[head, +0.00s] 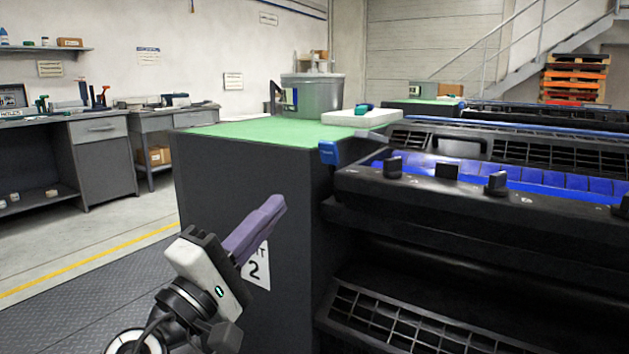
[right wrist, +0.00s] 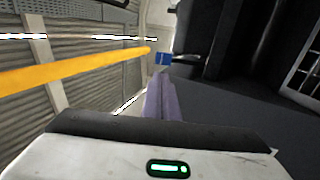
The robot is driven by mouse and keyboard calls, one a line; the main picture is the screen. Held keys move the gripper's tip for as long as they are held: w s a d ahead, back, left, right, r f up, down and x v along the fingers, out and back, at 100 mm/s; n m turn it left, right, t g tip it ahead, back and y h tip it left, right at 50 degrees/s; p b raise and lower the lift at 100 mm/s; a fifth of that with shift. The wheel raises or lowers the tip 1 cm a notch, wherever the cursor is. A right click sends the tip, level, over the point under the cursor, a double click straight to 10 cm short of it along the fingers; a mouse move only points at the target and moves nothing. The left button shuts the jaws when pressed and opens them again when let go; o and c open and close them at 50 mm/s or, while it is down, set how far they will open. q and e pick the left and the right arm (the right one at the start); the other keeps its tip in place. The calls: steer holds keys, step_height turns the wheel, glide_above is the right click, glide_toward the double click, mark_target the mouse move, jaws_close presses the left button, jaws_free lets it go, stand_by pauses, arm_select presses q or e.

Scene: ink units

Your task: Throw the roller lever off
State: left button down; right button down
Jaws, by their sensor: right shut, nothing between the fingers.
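The blue grip of what looks like the roller lever (head: 328,152) stands at the left end of the ink unit (head: 470,200), beside the dark cabinet. In the right wrist view the blue grip (right wrist: 162,58) shows just beyond the fingertips, with a dark arm running right from it. My right gripper (head: 277,203) has purple fingers, shut together and empty. In the head view it appears below and left of the blue grip, apart from it, in front of the cabinet's "2" label. It also shows in the right wrist view (right wrist: 157,80). My left gripper is out of view.
A dark cabinet (head: 245,180) with a green top adjoins the ink unit, carrying a grey tub (head: 315,93) and a white slab (head: 361,117). Several black knobs line the unit's front. A black grille (head: 400,315) lies below. Open floor lies left, with a workbench (head: 100,150) behind.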

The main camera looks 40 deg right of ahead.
steer(key=shift+d+r, duration=0.1)
glide_toward(327, 150)
steer(key=x, duration=0.5)
steer(key=shift+d+r+b, duration=0.1)
steer(key=shift+b, duration=0.25)
steer(key=shift+w+d+r, duration=0.2)
steer(key=shift+w+d, duration=0.1)
steer(key=shift+d, duration=0.2)
